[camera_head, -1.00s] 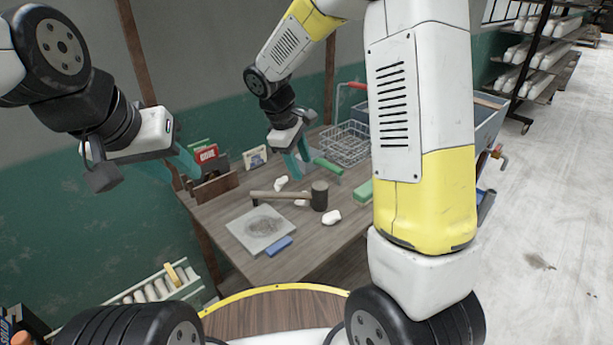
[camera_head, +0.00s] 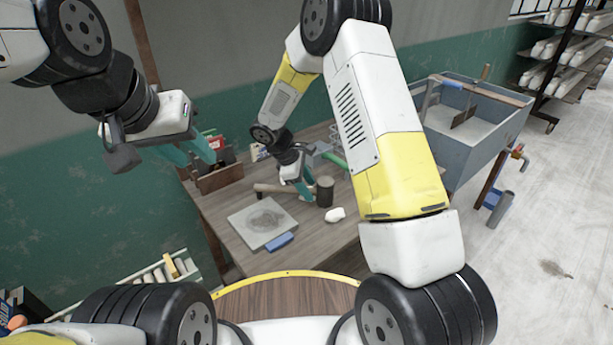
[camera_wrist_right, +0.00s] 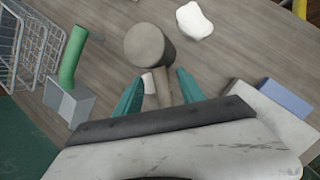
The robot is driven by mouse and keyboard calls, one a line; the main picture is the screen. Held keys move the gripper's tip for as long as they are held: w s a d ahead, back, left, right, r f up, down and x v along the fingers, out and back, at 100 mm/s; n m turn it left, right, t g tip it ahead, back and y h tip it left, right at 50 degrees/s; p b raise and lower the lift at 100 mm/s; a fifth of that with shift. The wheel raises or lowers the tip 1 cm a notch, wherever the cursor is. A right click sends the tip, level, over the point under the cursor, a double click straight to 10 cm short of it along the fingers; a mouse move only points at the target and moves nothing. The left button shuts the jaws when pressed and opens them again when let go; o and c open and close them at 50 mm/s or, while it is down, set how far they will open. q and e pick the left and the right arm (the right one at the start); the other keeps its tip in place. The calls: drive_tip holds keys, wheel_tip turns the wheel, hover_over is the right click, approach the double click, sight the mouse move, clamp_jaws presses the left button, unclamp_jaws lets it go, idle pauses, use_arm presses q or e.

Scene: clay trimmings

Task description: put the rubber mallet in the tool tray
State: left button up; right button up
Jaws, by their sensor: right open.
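The rubber mallet, with a dark cylindrical head (camera_head: 325,191) and wooden handle (camera_head: 268,188), lies on the wooden table. In the right wrist view the mallet head (camera_wrist_right: 148,45) is just beyond the fingertips, and its handle runs between them. My right gripper (camera_head: 302,188) is open over the handle; in its wrist view the fingers (camera_wrist_right: 158,86) stand apart on either side, and I cannot tell whether they touch it. My left gripper (camera_head: 192,155) is open and empty above the table's left end. I cannot tell which container is the tool tray.
A grey slab (camera_head: 262,222), blue block (camera_head: 279,242) and white lump (camera_head: 336,214) lie near the mallet. A green-handled tool (camera_wrist_right: 72,60) and wire basket (camera_wrist_right: 30,45) are beside the right gripper. A brown wooden holder (camera_head: 220,177) stands left; a grey sink (camera_head: 475,120) stands right.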

drive_tip(key=shift+d+f, duration=0.2)
drive_tip(key=shift+f, duration=0.4)
clamp_jaws()
drive_tip(key=shift+w+r, duration=0.1)
idle(0.8)
